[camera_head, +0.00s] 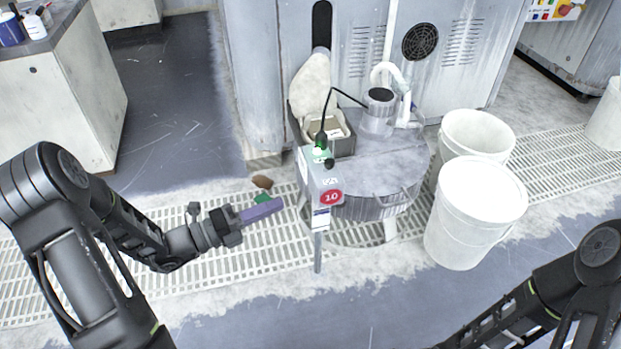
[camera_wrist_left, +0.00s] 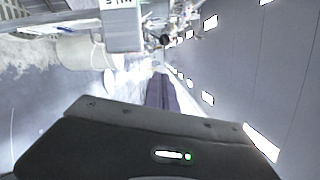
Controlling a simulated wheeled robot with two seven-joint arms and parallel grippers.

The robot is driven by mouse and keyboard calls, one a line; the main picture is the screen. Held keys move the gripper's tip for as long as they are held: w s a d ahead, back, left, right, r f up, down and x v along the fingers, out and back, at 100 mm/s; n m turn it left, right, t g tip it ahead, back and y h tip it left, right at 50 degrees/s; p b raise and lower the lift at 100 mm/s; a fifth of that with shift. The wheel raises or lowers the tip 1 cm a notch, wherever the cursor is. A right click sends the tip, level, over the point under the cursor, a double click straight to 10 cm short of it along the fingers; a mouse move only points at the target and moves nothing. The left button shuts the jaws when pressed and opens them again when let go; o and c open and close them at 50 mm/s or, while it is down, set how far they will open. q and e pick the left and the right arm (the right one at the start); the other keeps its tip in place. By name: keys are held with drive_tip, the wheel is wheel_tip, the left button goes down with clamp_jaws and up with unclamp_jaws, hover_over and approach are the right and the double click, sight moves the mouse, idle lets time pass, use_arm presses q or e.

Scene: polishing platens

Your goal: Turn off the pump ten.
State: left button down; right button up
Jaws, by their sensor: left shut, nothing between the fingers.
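The pump's grey control box (camera_head: 311,177) stands on a thin post at the drain grating and has a round red label marked 10 (camera_head: 331,196). A green light (camera_head: 320,141) glows on its top and a small black knob (camera_head: 328,163) sits below the light. My left gripper (camera_head: 279,205) is shut and empty, with its purple fingers pointing at the box from the left, a short gap away. In the left wrist view the shut fingers (camera_wrist_left: 163,93) point toward a grey box (camera_wrist_left: 121,28). My right gripper is out of view.
Two white buckets (camera_head: 470,213) stand to the right. A brown piece and a green piece lie on the grating near my left gripper.

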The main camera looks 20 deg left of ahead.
sight(328, 166)
use_arm(q)
drive_tip(key=b+x, duration=0.1)
drive_tip(key=x, duration=0.3)
drive_tip(key=w+a+b+x, duration=0.1)
drive_tip(key=x, duration=0.3)
drive_tip(key=b+x, duration=0.1)
drive_tip(key=x, duration=0.3)
drive_tip(key=shift+w+a+r+b, duration=0.15)
drive_tip(key=shift+w+b, duration=0.15)
drive_tip(key=shift+w, duration=0.05)
drive_tip(key=shift+w+r, duration=0.2)
drive_tip(key=shift+w, duration=0.2)
